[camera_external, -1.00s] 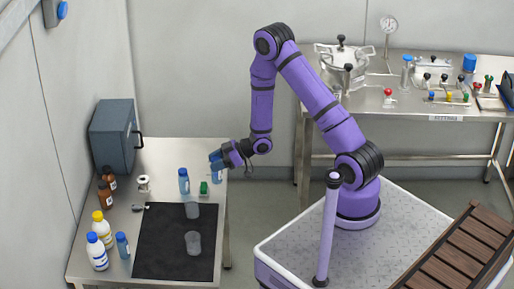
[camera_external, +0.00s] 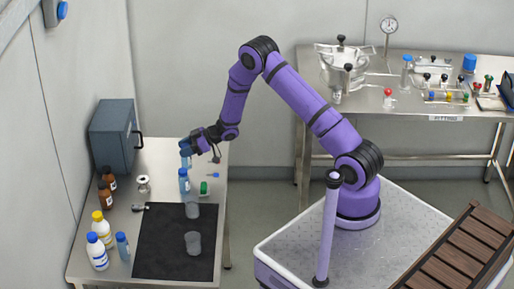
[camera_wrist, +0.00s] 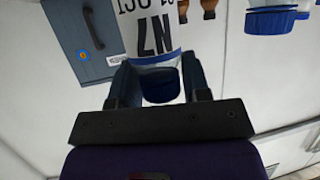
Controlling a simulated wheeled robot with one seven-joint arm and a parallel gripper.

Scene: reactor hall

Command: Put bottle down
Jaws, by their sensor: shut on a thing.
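My gripper (camera_external: 190,148) is shut on a blue-capped bottle (camera_external: 186,160), over the back right part of the left steel table. In the wrist view the bottle (camera_wrist: 152,40) sits between my fingers (camera_wrist: 160,85), and its white label appears upside down. A second blue-capped bottle (camera_external: 184,184) stands upright just in front of it in the external view and partly hides its lower end. Its blue cap shows in the wrist view (camera_wrist: 278,20). I cannot tell whether the held bottle's base touches the table (camera_external: 160,152).
A grey box (camera_external: 112,135) and brown bottles (camera_external: 105,192) stand at the left. White bottles (camera_external: 97,255) and another blue-capped bottle (camera_external: 122,246) stand in front. Small green (camera_external: 204,188) and blue (camera_external: 213,175) items lie right.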

